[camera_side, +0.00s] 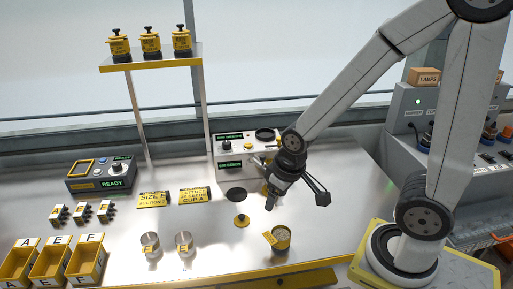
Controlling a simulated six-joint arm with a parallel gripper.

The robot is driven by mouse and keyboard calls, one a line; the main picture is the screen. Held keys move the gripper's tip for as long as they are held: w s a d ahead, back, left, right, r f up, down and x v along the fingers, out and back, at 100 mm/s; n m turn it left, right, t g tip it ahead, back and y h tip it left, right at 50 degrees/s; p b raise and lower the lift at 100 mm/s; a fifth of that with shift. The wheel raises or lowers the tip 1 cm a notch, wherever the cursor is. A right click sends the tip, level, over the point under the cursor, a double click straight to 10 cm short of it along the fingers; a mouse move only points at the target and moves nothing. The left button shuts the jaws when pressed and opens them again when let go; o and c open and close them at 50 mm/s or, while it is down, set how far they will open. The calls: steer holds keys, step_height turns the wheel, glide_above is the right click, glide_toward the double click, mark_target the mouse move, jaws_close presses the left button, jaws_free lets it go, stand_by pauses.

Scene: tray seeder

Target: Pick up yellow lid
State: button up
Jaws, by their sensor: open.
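The yellow lid (241,222) lies flat on the steel table, with a small dark knob on top. My gripper (297,201) is open and empty, above the table to the right of the lid and apart from it. One finger points down on the left and the other spreads out to the right. A dark cup with a yellow label (283,242) stands on the table below and right of the lid.
Two small metal cups (151,246) stand left of the lid. A dark disc (236,195) lies just behind it, with yellow signs (194,196) further left. Yellow bins (51,262) sit front left. A shelf (150,60) holds yellow jars. A grey machine (237,148) stands behind.

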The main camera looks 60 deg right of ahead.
steer(key=m+g, duration=0.2)
steer(key=m, duration=0.9)
glide_toward(242, 215)
steer(key=shift+s+a+f, duration=0.15)
steer(key=shift+a+f, duration=0.05)
steer(key=shift+a, duration=0.15)
steer(key=shift+w+d+f+m+g, duration=0.15)
steer(key=shift+w+f+m+g, duration=0.2)
steer(key=shift+f+m, duration=0.15)
steer(key=shift+f, duration=0.1)
steer(key=shift+f, duration=1.2)
steer(key=shift+f, duration=0.1)
steer(key=shift+d+f, duration=0.1)
steer(key=shift+f, duration=2.4)
